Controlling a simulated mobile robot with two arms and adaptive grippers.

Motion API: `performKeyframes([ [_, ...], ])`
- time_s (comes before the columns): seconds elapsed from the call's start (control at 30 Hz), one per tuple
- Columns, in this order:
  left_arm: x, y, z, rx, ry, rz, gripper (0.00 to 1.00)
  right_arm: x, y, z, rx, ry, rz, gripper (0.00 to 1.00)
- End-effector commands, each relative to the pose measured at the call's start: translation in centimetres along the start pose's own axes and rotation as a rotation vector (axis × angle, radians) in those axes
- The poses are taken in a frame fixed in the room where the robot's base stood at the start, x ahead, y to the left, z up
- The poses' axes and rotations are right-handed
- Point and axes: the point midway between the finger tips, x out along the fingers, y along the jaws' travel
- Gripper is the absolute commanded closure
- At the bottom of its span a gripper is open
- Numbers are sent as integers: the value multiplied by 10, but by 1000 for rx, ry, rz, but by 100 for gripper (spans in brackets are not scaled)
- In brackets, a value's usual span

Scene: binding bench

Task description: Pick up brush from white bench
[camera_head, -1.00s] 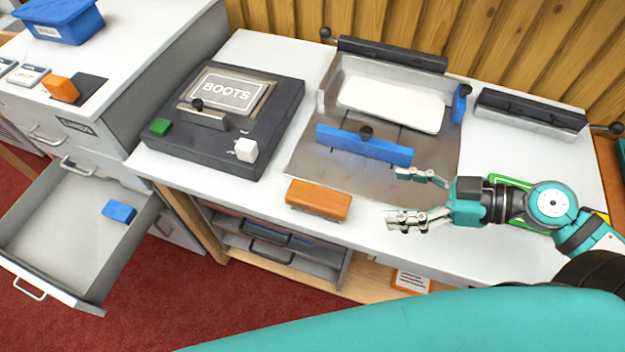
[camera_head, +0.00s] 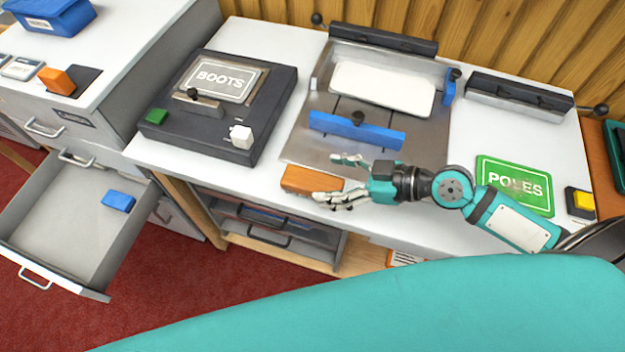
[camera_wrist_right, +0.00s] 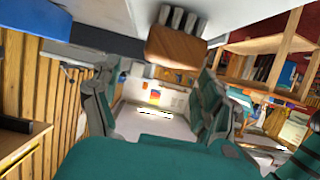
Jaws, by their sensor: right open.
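The brush (camera_head: 298,180), an orange-brown block, lies on the white bench (camera_head: 238,183) close to its front edge. In the right wrist view the brush (camera_wrist_right: 176,47) shows its wooden body and several grey-white tufts, ahead of the fingers. My right gripper (camera_head: 338,178) is open, at the brush's right end, with one finger toward the back and one toward the front. The front finger overlaps the brush's right end in the head view; I cannot tell whether they touch. My left gripper is not in view.
Behind the brush is a metal tray with a blue bar (camera_head: 357,130) and a white pad (camera_head: 383,88). An open drawer (camera_head: 70,215) holds a blue block (camera_head: 118,201).

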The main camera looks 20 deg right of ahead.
Motion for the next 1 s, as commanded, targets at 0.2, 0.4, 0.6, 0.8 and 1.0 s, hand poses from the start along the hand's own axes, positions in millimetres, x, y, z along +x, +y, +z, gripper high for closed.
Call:
performKeyframes([
  [0.2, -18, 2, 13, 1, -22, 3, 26, 28, -3, -1, 4, 5, 0, 23],
  [0.4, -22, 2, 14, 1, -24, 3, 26, 48, -3, 3, -1, 2, 1, 23],
  [0.6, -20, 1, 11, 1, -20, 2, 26, 49, -3, 4, -1, -1, 1, 23],
  [0.8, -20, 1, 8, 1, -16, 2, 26, 49, -3, 4, -1, 0, 1, 45],
  [1.0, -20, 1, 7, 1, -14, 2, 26, 49, -3, 4, -1, 0, 1, 71],
])
